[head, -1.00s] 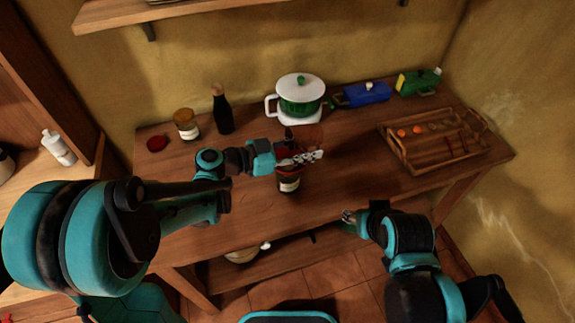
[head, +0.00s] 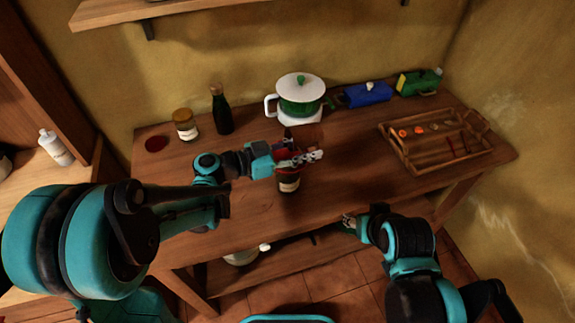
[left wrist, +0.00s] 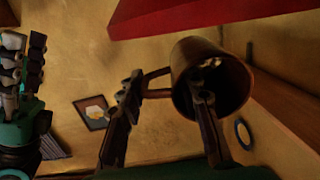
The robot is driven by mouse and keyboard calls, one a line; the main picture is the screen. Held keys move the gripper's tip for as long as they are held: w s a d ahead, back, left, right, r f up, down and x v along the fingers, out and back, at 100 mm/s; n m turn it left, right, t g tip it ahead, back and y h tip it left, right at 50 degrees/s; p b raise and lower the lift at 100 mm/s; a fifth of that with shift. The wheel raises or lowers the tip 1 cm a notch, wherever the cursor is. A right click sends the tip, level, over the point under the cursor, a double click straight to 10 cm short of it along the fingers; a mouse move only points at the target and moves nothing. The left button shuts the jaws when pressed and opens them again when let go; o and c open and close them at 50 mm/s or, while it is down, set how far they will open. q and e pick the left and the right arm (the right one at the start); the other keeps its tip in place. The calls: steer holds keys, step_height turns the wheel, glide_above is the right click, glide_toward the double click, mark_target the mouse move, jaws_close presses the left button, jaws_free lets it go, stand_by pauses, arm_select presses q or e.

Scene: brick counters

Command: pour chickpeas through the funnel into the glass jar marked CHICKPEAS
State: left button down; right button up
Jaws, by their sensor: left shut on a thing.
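A brown, see-through cup (head: 306,133) with a handle is held by my left gripper (head: 303,158) above the middle of the counter. The left wrist view shows the cup (left wrist: 240,85) with its handle between the fingers (left wrist: 165,112) and a few pale pieces inside, too dark to name. A glass jar (head: 289,185) with a pale label stands just below and in front of this gripper. The label is too small to read. A red shape at its top, likely the funnel (head: 287,172), is partly hidden by the gripper. My right gripper (head: 349,220) is low by the front edge.
A labelled jar (head: 186,126), a dark bottle (head: 221,110) and a red disc (head: 156,144) stand at the back left. A wooden tray (head: 400,152) is at right.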

arm_select(q)
steer(key=shift+a+f+h+b, duration=0.1)
steer(key=shift+f+h+b, duration=0.25)
steer(key=shift+b, duration=0.55)
steer(key=shift+s+a+r+t+h+b, duration=0.2)
steer(key=shift+h+b, duration=0.25)
steer(key=shift+b, duration=0.3)
steer(key=shift+w+a+r+t+h+b, duration=0.15)
steer(key=shift+t+h+b, duration=0.2)
steer(key=shift+b, duration=0.35)
stand_by(0.9)
steer(key=shift+s+a+r+t+h+b, duration=0.15)
steer(key=shift+r+t+h+b, duration=0.1)
steer(key=shift+r+h+b, duration=0.5)
stand_by(2.1)
steer(key=shift+r, duration=0.2)
